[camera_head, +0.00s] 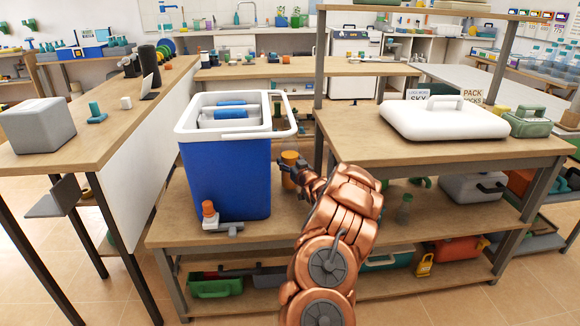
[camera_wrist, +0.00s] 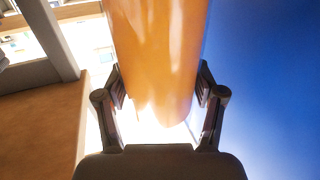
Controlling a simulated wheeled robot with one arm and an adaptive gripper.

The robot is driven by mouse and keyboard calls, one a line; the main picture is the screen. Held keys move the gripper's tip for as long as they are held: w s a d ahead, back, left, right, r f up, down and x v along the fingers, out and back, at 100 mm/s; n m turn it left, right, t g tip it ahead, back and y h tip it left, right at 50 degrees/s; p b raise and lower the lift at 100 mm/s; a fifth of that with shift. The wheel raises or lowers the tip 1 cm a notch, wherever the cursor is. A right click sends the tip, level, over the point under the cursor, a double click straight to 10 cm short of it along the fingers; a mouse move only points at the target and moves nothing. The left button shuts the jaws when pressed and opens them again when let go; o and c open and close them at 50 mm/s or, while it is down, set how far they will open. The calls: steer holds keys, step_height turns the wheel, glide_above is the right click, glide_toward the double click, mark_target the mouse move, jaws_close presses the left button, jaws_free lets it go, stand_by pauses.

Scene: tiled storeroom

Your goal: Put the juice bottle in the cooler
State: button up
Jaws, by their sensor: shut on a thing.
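The juice bottle (camera_wrist: 155,60) is orange and fills the middle of the wrist view, between the two fingers of my gripper (camera_wrist: 160,105). In the head view the orange bottle (camera_head: 290,160) shows just right of the cooler, partly hidden behind my gripper (camera_head: 290,172), which is shut on it. The cooler (camera_head: 225,175) is a blue box with a white rim, open at the top, standing on the wooden workbench. Blue and white items show inside it. Its blue wall (camera_wrist: 265,90) fills the right of the wrist view, close beside the bottle.
A white lid with a handle (camera_head: 443,118) lies on the raised wooden shelf (camera_head: 350,130) to the right. A grey box (camera_head: 38,125) stands on the left bench. A post (camera_head: 319,90) rises behind my gripper.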

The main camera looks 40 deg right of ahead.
steer(key=shift+s+r, duration=0.2)
steer(key=shift+r, duration=0.55)
steer(key=s+a+r+p, duration=0.1)
steer(key=s+a+p, duration=0.1)
steer(key=s+a, duration=0.7)
steer(key=s, duration=0.4)
steer(key=shift+r, duration=0.1)
